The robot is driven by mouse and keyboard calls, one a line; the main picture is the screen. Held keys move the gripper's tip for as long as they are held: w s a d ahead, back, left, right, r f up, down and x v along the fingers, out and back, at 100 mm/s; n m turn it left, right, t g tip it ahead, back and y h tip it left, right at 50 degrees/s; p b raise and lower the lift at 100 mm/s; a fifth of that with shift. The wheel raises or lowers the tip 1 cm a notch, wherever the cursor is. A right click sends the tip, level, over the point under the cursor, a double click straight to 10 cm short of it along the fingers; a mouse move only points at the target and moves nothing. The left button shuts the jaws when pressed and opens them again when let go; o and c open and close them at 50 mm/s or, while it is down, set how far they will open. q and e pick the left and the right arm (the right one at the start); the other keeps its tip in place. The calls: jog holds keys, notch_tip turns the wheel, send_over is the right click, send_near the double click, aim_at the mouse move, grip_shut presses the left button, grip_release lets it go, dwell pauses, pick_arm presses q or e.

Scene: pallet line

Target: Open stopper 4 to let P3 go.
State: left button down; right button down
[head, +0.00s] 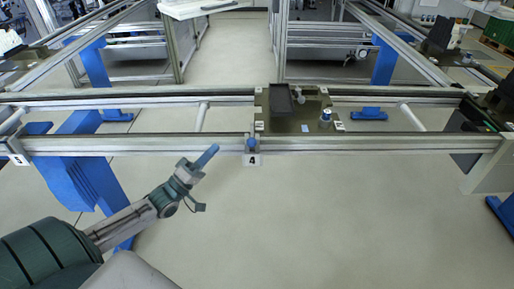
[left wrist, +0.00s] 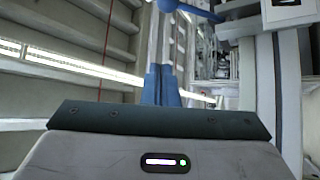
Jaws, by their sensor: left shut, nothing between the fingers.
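Stopper 4 (head: 251,143) is a small block with a blue knob on the near rail, above a white tag (head: 252,160) marked 4. A dark pallet (head: 290,122) sits across the rails just right of it, carrying a black block and small parts; its small labels are too small to read. My left gripper (head: 208,156) is shut and empty, its blue fingers pointing up and right, a little left of stopper 4 and apart from it. My right gripper is not in view.
The near rail (head: 130,145) and far rail (head: 130,97) run across the view. A tag marked 5 (head: 19,159) is at the left end. Another dark unit (head: 495,100) stands at the right end. The floor before the near rail is clear.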

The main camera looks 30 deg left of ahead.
pick_arm(q)
jog(key=a+p+x, duration=0.1)
jog(key=p+x, duration=0.1)
jog(key=x, duration=0.8)
jog(key=d+f, duration=0.1)
jog(key=s+d+f+p, duration=0.1)
jog(key=d, duration=0.1)
jog(key=shift+s+d+f, duration=0.1)
jog(key=shift+d+f, duration=0.15)
jog(key=shift+f, duration=0.05)
